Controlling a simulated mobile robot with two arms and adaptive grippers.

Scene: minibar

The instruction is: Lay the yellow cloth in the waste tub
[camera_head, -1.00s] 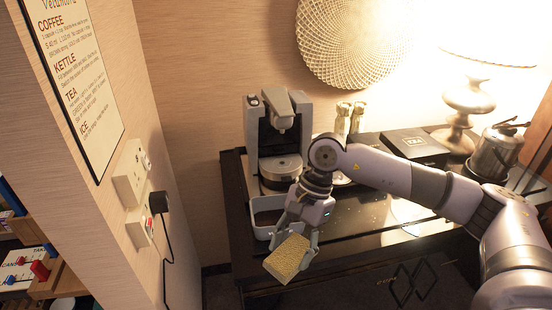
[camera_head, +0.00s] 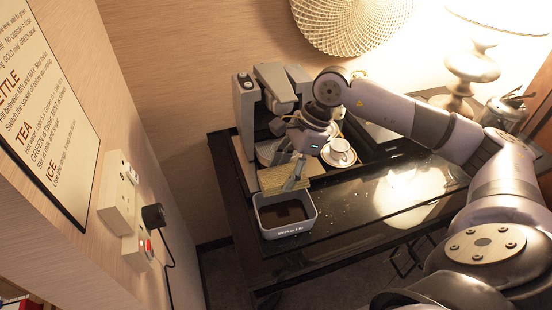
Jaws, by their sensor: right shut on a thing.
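The yellow cloth (camera_head: 272,180) looks like a flat, textured pad and is held in my right gripper (camera_head: 289,172). The gripper is shut on it, and one finger crosses its near face. The waste tub (camera_head: 290,232) is a small pale grey rectangular tub with a dark inside, standing at the left front of the dark counter. The cloth shows just above the tub's back rim in the picture; I cannot tell whether it is over the opening or behind it. My left gripper is not in view.
A coffee machine (camera_head: 244,108) stands behind the tub. A white cup (camera_head: 340,148) on a saucer is to the right of the cloth. A lamp (camera_head: 472,68) and a metal kettle (camera_head: 499,112) stand at the back right. The counter's front middle (camera_head: 385,205) is clear.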

